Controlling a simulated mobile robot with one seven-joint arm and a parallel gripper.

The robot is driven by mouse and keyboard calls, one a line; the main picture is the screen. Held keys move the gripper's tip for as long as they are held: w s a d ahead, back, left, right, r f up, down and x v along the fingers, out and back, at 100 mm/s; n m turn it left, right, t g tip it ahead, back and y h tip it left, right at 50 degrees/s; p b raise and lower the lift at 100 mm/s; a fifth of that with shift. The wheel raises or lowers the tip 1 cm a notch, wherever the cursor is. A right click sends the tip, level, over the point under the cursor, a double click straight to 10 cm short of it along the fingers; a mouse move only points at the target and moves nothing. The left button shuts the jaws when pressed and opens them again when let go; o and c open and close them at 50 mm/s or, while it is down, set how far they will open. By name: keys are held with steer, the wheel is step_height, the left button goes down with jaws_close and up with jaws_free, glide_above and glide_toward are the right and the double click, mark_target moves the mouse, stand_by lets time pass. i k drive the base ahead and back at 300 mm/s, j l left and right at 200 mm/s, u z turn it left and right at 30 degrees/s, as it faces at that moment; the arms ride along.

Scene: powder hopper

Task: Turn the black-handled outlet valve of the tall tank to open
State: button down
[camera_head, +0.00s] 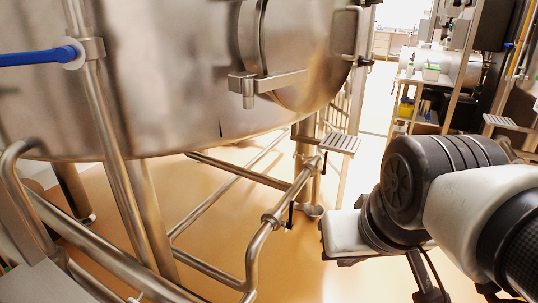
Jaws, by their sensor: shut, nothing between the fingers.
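The tall tank (170,90) is a large steel vessel filling the upper left. Under it, a small black handle (291,214) points down beside a steel outlet pipe with a clamp joint (271,219). I take this as the outlet valve; its body is too small to make out clearly. Another thin dark lever (324,162) shows higher up, near the tank's underside. My gripper (336,240) is to the right of the black handle, apart from it. It is shut and empty. Its fingers are mostly hidden by its pale body.
A blue-handled valve (40,57) sticks out at upper left on a vertical pipe. Steel pipes and tank legs crowd the lower left. A small slatted step (340,143) stands behind my gripper. A shelf cart (425,100) is at the back right.

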mark_target(290, 224)
steer(key=i+l+u, duration=0.1)
steer(key=i+l, duration=0.15)
steer(key=l, duration=0.15)
steer(key=i+l+u, duration=0.1)
steer(key=i+l, duration=0.15)
steer(key=l, duration=0.15)
steer(key=i+l, duration=0.25)
steer(key=l, duration=0.2)
steer(key=u, duration=0.05)
